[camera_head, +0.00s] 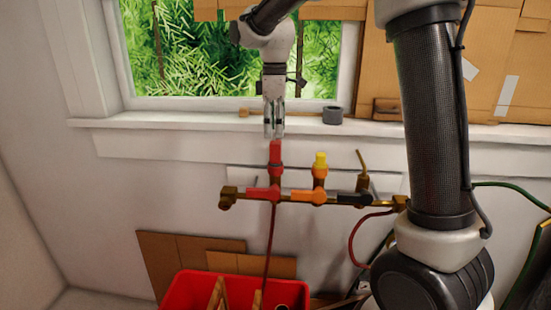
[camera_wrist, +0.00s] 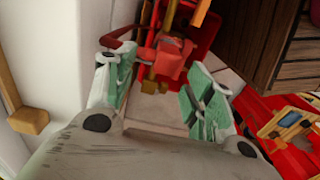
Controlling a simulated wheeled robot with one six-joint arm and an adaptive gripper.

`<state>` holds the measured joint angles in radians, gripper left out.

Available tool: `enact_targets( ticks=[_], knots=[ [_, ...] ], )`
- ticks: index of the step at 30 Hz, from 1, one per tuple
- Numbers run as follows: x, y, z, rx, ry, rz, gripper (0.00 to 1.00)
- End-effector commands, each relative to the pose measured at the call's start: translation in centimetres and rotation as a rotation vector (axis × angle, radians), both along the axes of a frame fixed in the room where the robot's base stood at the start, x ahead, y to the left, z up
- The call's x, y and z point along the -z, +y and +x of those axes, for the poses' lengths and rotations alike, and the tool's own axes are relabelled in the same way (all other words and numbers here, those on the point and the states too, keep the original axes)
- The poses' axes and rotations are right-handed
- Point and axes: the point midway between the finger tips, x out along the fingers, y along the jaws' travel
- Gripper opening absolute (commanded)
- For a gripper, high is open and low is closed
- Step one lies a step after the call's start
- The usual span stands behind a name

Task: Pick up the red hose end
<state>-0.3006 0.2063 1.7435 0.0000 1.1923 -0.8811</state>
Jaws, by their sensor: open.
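The red hose end (camera_head: 275,153) stands upright on the left part of a brass valve manifold (camera_head: 296,200) in front of the wall, in the head view. A red valve handle (camera_head: 262,194) sits just below it. My gripper (camera_head: 274,134) points down right above the red hose end, with its fingertips close to the top of it. In the wrist view my gripper (camera_wrist: 162,82) has its two pale green fingers spread apart, with nothing held between them. Red and brass parts (camera_wrist: 170,60) show beyond the fingers; which one is the hose end I cannot tell there.
Right of the hose end stand a yellow-topped orange fitting (camera_head: 320,165) and a brass spout (camera_head: 362,165). A window sill (camera_head: 200,122) with a dark tape roll (camera_head: 332,115) lies behind. A red crate (camera_head: 180,292) stands below. A dark red hose (camera_head: 269,245) hangs into it.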

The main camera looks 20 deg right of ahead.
Motion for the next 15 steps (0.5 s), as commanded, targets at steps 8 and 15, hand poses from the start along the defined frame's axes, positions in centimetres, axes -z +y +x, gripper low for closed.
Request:
enact_targets(
  ticks=[8, 15],
  knots=[
    [4.1, 0.1, -1.0, 0.002, 0.003, -0.001, 0.54],
    [5.9, 0.1, -0.9, 0.003, -0.001, 0.000, 0.54]
  ],
)
